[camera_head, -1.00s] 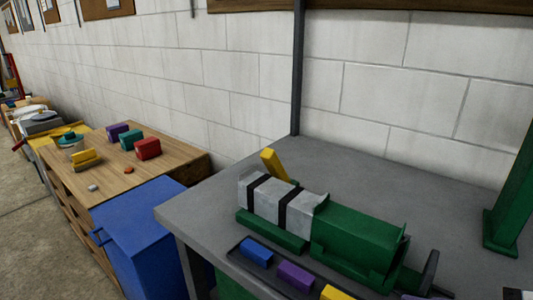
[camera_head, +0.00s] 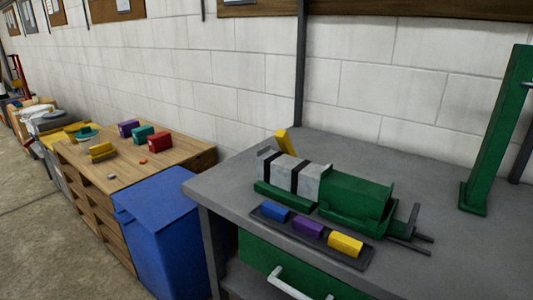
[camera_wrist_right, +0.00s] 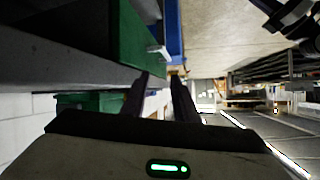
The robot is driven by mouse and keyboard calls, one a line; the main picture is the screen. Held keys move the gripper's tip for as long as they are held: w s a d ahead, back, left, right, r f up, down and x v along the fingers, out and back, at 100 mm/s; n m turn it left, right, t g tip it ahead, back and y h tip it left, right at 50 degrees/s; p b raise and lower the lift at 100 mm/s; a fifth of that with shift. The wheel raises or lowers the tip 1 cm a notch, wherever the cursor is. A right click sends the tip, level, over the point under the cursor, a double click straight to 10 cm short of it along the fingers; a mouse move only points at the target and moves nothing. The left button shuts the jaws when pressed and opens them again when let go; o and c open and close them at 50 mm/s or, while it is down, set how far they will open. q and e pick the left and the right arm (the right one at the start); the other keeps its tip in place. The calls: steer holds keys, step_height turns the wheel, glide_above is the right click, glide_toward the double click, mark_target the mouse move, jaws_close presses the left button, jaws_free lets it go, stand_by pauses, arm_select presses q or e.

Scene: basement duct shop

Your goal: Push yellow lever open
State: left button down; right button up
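The yellow lever (camera_head: 285,141) stands tilted at the back left of a grey and green machine (camera_head: 350,197) on the grey workbench. The machine has a pale grey block with black bands on its left and a green body on its right. The lever's lower end is hidden behind the block. Neither gripper shows in the head view. In the right wrist view my right gripper (camera_wrist_right: 160,97) points ahead with a gap between its two dark fingers and nothing between them. It is apart from the lever, which I cannot make out there.
A dark tray (camera_head: 370,254) with blue, purple and yellow blocks lies before the machine. The bench (camera_head: 225,188) has a green drawer (camera_head: 262,257) with a pale handle. A green post (camera_head: 490,140) stands right.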

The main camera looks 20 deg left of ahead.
step_height(320, 180, down, 10)
steer(key=d+m+t+h, duration=0.1)
steer(key=d+m+h, duration=0.1)
steer(key=m+h, duration=0.15)
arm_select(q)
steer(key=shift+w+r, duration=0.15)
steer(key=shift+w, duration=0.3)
arm_select(e)
steer(key=s+d+f+m+h, duration=0.1)
steer(key=s+f+m+h, duration=0.1)
steer(key=s+f, duration=0.5)
steer(key=s+d+f+m+t+h, duration=0.1)
steer(key=s+f+m+h, duration=0.1)
steer(key=s+f, duration=0.5)
step_height(320, 180, down, 3)
steer(key=shift+d+r+h, duration=0.1)
steer(key=shift+d+h, duration=0.2)
steer(key=shift+h, duration=0.15)
